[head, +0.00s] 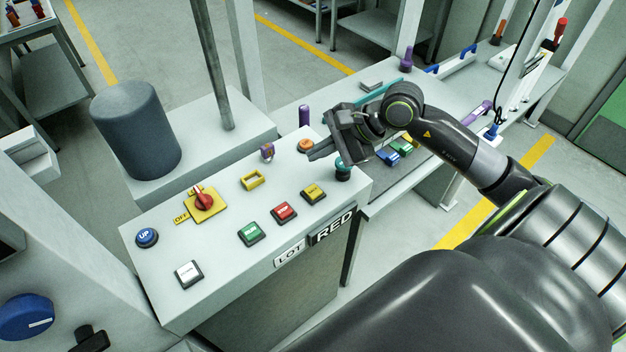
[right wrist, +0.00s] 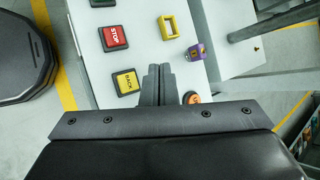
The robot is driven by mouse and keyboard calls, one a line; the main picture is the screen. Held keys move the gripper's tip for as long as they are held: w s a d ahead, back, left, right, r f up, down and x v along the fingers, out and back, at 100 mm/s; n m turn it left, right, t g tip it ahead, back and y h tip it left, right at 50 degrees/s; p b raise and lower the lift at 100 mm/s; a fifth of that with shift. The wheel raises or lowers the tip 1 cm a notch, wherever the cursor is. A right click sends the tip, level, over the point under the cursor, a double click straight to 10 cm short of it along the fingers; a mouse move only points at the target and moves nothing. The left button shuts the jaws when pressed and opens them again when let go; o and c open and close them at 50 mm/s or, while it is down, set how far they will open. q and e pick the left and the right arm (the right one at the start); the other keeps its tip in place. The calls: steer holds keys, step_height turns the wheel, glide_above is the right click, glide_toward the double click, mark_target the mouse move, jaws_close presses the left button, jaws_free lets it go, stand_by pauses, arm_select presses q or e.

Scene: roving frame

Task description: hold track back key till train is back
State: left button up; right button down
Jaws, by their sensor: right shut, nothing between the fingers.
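The yellow back key (head: 313,194) is a square push button at the right end of the grey control panel (head: 225,270); it also shows in the right wrist view, marked BACK (right wrist: 126,81). My right gripper (head: 313,154) is shut and empty over the panel's right end. In the right wrist view its fingertips (right wrist: 159,68) lie just right of the back key, apart from it in the picture; their height above the panel is hard to tell. My left gripper is not in view. I cannot make out a train or track.
Next to the back key are a red STOP key (head: 284,212) and a green key (head: 250,233). An orange button (head: 305,146) and a teal knob (head: 343,171) are close to my right gripper. A yellow guard (head: 252,180) and red rotary switch (head: 204,202) stand farther left.

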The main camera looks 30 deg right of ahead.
steer(key=b, duration=0.4)
glide_above(318, 191)
step_height(318, 191, down, 8)
steer(key=shift+r, duration=0.15)
steer(key=shift+f+b, duration=0.6)
steer(key=shift+b, duration=0.2)
stand_by(1.3)
steer(key=shift+f+b, duration=0.35)
steer(key=shift+b, duration=0.4)
